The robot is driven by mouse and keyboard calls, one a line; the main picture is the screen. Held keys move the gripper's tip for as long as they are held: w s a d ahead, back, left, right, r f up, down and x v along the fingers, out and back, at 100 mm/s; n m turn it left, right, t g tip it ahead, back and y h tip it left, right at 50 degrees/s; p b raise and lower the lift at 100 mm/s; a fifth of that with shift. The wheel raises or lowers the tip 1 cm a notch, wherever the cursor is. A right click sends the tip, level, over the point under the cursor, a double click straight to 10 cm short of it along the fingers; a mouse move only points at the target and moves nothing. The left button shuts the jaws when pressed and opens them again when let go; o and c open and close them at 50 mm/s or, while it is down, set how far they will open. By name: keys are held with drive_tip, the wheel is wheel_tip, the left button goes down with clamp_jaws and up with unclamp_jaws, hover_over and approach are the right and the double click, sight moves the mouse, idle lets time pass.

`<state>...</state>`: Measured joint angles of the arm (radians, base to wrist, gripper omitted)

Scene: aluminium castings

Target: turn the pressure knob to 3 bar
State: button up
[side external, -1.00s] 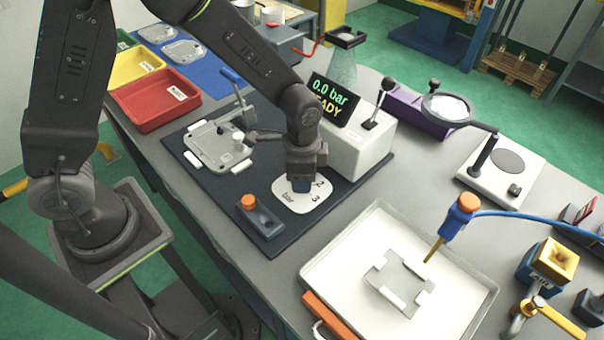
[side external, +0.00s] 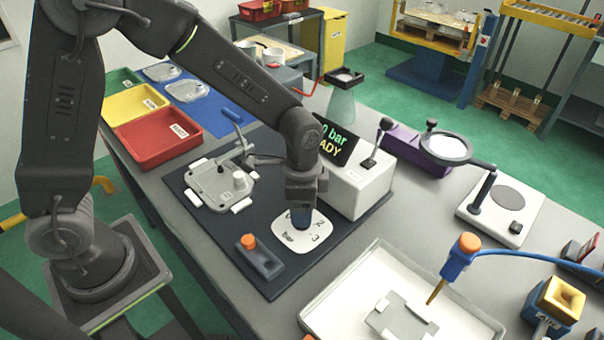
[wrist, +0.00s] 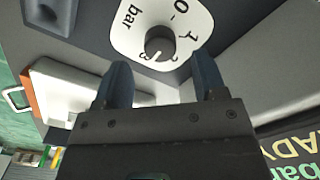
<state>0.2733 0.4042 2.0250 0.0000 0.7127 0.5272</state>
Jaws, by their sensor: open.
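The pressure knob (wrist: 160,43) is a round grey knob on a white dial plate (wrist: 135,25) marked with numbers and "bar". The plate also shows in the side external view (side external: 287,244), where my gripper hides the knob. My gripper (wrist: 162,82) has its two dark blue fingers apart and empty, and the knob shows between and beyond their tips in the wrist view. In the side external view my gripper (side external: 302,220) points down above the plate. The display (side external: 338,142) shows green "bar" and yellow "READY" text, partly covered by my arm.
An orange-button box (side external: 258,257) stands just left of the dial. The white control box with a lever (side external: 360,185) is close behind on the right. A clamp fixture with a casting (side external: 222,185) is at the left. A white tray (side external: 335,290) lies in front.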

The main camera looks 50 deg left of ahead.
wheel_tip(320, 180, up, 10)
drive_tip(key=shift+r, duration=0.15)
idle(0.3)
drive_tip(key=s+a+r+n+t, duration=0.2)
drive_tip(key=s+a+r+n, duration=0.2)
drive_tip(key=s, duration=0.3)
drive_tip(key=s+a+r+n+t, duration=0.3)
drive_tip(key=s+a+r+n, duration=0.1)
drive_tip(key=s, duration=0.4)
drive_tip(key=shift+a+n+t, duration=0.3)
drive_tip(key=shift+a+n, duration=0.3)
drive_tip(key=shift+a, duration=0.5)
drive_tip(key=shift+r, duration=0.15)
drive_tip(key=shift+c, duration=0.3)
